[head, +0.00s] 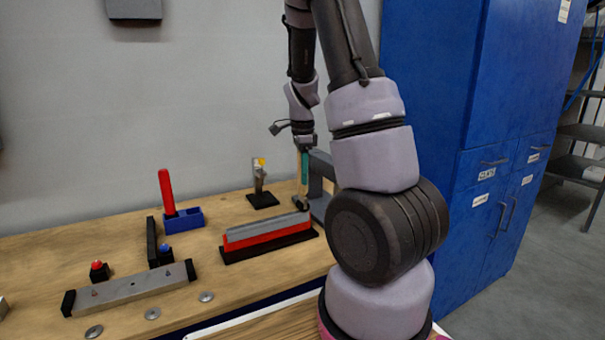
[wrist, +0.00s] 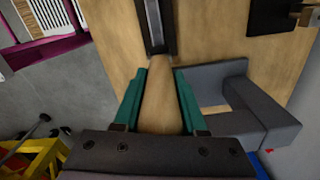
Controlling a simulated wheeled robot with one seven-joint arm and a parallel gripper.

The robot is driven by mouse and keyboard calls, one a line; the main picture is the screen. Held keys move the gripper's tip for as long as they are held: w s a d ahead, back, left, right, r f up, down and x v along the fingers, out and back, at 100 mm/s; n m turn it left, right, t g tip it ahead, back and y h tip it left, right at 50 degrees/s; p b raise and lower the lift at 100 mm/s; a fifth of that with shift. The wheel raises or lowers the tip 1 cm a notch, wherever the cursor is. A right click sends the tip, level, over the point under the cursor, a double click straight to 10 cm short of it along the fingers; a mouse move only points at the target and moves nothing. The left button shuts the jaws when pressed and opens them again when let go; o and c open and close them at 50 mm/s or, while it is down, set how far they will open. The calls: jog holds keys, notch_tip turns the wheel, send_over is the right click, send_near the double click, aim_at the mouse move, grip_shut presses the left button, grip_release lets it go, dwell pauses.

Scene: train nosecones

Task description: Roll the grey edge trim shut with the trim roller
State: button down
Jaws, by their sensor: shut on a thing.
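The grey edge trim (head: 265,227) lies along the top of a red strip (head: 268,238) on a black base on the bench. My gripper (head: 304,150) points down near the trim's right end. Its green fingers are shut on the wooden handle of the trim roller (head: 300,190). In the wrist view the handle (wrist: 158,105) sits between both fingers (wrist: 158,100). The roller's dark head is low by the trim's right end; I cannot tell whether it touches. A grey strip with dark edges (wrist: 154,25), apparently the trim, shows beyond the handle.
A grey stand (head: 322,170) is close to the right of the roller. A black-based fixture (head: 262,199) stands behind the trim. A blue holder with a red handle (head: 183,218) and a grey metal bar (head: 130,287) are to the left. A blue cabinet (head: 480,100) stands right.

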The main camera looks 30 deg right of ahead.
jog(key=shift+a, duration=0.1)
jog(key=shift+a, duration=1.4)
jog(key=shift+s+a, duration=0.1)
jog(key=shift+a, duration=1.35)
jog(key=shift+a, duration=1.25)
jog(key=shift+s+a, duration=0.1)
jog(key=shift+a, duration=1.4)
